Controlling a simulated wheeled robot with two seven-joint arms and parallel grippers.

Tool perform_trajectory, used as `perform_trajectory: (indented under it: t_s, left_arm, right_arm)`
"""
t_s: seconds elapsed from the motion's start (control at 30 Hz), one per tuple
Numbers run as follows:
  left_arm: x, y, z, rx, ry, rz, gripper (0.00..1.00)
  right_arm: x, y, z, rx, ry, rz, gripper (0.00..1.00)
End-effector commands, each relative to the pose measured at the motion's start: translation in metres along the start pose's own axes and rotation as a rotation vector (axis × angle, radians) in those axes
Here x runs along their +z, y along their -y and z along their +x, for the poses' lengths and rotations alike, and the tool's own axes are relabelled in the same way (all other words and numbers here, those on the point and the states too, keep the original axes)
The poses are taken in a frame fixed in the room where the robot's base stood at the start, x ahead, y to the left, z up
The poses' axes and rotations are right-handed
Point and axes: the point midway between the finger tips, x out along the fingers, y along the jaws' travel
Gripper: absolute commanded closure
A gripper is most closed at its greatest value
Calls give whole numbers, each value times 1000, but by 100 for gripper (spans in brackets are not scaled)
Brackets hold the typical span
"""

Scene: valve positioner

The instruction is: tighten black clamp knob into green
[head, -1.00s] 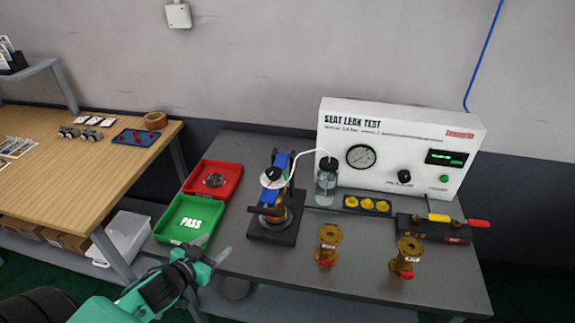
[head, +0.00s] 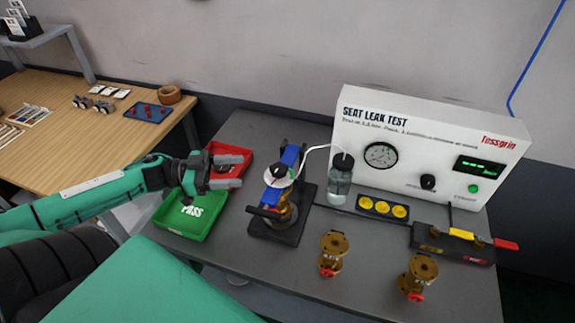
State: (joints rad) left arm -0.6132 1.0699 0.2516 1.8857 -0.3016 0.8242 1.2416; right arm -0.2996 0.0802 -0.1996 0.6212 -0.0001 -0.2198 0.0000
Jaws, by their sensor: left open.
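The black clamp knob (head: 280,171) sits on top of the blue clamp (head: 290,157), with a white disc (head: 276,182) around its base. A green zone on the disc is too small to make out. The clamp stands on a dark base plate (head: 262,228), over a brass valve (head: 287,210) partly hidden by the clamp. My left gripper (head: 242,171) is open and empty, left of the knob and apart from it, with its fingers pointing right over the red tray (head: 231,153). My right gripper is out of view.
A green PASS tray (head: 189,215) lies left of the clamp. A glass bottle (head: 340,180) with a white tube stands right of it, before the white leak tester (head: 430,150). Two brass valves (head: 333,252) (head: 418,275) stand at the front right. A wooden bench (head: 60,140) is at left.

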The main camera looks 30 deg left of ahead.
Motion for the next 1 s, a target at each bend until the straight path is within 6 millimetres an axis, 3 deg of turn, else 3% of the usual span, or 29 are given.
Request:
perform_trajectory:
  t_s: [0.2, 1.0]
  left_arm:
    - [-2, 0, 24, -1, -3, 3, 40]
    - [-2, 1, 115, -3, -3, 2, 40]
  right_arm:
    - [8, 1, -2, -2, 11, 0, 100]
    - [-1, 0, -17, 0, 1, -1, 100]
